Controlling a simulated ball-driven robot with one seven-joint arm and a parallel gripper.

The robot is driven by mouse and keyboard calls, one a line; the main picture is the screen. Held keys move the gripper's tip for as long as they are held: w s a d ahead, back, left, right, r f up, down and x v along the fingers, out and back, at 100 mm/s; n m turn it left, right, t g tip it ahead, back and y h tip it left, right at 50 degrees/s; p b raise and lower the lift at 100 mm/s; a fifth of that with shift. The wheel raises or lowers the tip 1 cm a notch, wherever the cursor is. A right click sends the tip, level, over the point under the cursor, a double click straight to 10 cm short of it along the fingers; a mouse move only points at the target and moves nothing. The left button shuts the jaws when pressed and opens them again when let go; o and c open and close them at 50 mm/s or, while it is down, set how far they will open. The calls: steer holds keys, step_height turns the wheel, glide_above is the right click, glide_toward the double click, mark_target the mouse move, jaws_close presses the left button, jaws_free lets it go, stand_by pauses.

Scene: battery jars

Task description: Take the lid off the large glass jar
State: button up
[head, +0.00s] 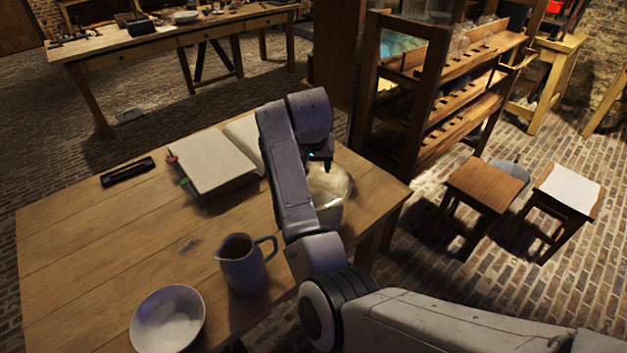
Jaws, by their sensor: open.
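The large glass jar (331,212) stands on the right part of the wooden table, partly hidden behind my arm. Its pale round lid (329,183) shows at the top and appears to sit on the jar. My gripper (326,165) is over the lid, with its dark fingers pointing down. The fingers are small and dark here, and whether they touch the lid cannot be made out. The gripper is open.
On the wooden table (75,262) are an open book (213,160), a dark tray (127,172), a grey pitcher (243,265) and a white bowl (168,318). The table's left part is clear. A wooden rack (455,95) and two stools (485,184) stand to the right.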

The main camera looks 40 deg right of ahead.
steer(key=shift+x, duration=0.75)
steer(key=shift+c, duration=0.3)
jaws_close()
steer(key=shift+r, duration=0.1)
